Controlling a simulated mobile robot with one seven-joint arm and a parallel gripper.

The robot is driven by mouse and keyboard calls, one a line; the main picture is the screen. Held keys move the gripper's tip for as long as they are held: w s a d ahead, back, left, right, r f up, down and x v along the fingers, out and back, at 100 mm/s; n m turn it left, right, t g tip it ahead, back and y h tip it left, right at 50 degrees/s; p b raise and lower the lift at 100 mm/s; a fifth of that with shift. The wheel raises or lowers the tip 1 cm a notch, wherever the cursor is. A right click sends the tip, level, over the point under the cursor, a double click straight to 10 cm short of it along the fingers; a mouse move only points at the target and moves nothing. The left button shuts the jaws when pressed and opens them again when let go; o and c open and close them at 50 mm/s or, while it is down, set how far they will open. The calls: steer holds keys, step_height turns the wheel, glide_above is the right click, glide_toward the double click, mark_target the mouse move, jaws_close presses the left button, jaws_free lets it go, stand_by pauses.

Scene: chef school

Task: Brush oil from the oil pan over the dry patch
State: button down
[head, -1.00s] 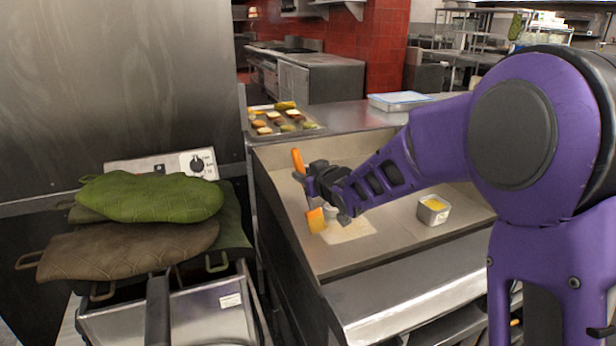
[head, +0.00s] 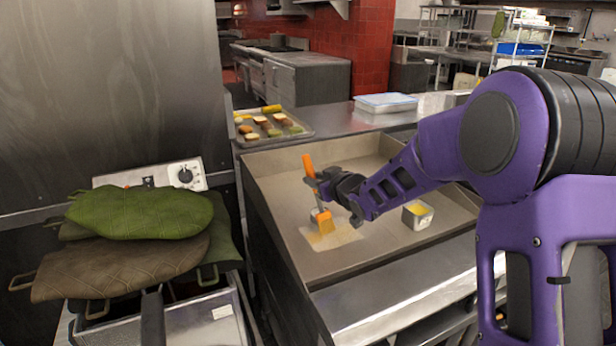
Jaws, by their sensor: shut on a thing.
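My gripper (head: 322,187) is shut on the brush (head: 309,166), which has an orange handle and orange bristles. The brush is tilted slightly, its bristles down at the dry patch (head: 345,238), a pale rectangle on the griddle floor. The bristles overlap the patch's upper left part; I cannot tell whether they touch it. The part of the patch around the bristles looks yellowish. The oil pan (head: 418,223), a small square metal pan with yellow oil, stands on the griddle to the right of the patch, below my forearm.
The griddle (head: 280,185) has raised metal walls. Behind it, a tray (head: 300,135) of food pieces and a lidded container (head: 385,103) stand on the counter. Green and brown oven mitts (head: 140,212) lie over a fryer (head: 210,325) at left. The griddle floor around the patch is clear.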

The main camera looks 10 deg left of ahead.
steer(key=shift+w+d, duration=0.35)
steer(key=shift+d, duration=0.15)
